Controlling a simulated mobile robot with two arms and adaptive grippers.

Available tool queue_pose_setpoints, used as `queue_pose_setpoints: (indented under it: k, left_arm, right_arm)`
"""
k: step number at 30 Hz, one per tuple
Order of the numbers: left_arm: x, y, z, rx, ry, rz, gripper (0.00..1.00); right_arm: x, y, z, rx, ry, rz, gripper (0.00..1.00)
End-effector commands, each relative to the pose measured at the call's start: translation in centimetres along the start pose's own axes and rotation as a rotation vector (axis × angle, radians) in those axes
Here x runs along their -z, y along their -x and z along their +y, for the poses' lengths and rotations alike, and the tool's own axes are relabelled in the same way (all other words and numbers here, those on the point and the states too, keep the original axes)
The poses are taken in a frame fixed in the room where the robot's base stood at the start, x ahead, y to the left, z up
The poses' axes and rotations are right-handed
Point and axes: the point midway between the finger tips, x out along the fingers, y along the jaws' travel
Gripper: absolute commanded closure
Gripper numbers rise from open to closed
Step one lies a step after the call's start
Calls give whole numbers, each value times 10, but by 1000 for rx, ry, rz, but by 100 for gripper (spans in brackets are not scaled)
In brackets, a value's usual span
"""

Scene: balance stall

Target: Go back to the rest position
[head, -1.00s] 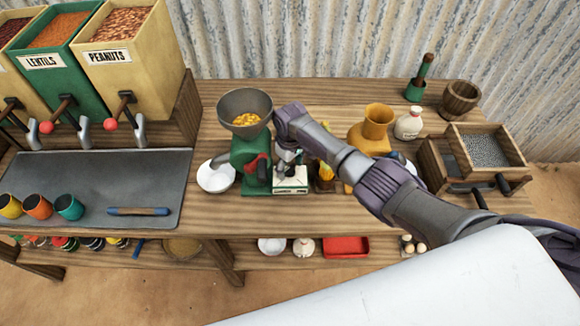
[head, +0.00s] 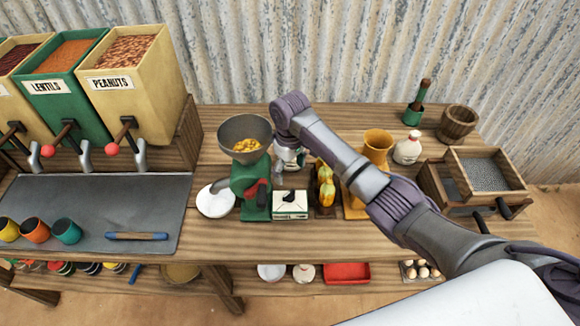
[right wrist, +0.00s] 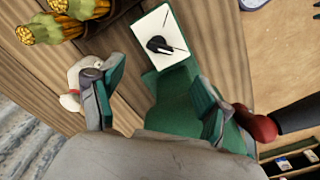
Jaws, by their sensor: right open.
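My right gripper (head: 288,158) hangs above the wooden stall table (head: 330,233), just right of the green grinder (head: 252,178). In the head view it is partly hidden by its own wrist. In the right wrist view, my right gripper (right wrist: 152,95) has its two fingers spread wide apart with nothing between them. The green box with a white dial face (head: 290,203) stands on the table in front of it. This dial face also shows beyond the fingers in the right wrist view (right wrist: 158,38). My left gripper is out of view.
Corn cobs (head: 325,187), an orange-yellow jug (head: 377,147) and a white bottle (head: 408,148) stand near my right forearm. A wooden box of grey grains (head: 485,172) is at right. Seed bins (head: 130,85) and a grey mat (head: 95,185) are at left.

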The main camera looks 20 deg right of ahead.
Motion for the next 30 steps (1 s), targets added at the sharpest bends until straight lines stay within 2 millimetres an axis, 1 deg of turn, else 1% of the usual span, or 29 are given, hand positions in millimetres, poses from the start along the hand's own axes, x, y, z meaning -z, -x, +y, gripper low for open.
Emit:
queue_pose_setpoints:
  k: [3,6,21,23,26,29,30]
  left_arm:
    - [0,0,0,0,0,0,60]
    - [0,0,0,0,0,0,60]
    - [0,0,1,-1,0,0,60]
    - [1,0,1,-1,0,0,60]
    - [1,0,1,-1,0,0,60]
    - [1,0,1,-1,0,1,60]
    - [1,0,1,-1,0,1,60]
  right_arm:
    - [0,8,0,0,0,0,23]
    - [-1,11,0,0,0,-1,23]
    - [-2,8,-2,2,1,0,23]
    - [-5,3,-7,6,6,4,23]
    - [-18,-14,-24,19,16,21,23]
    - [-42,-35,-51,38,20,55,23]
    - [-54,-43,-62,47,17,75,23]
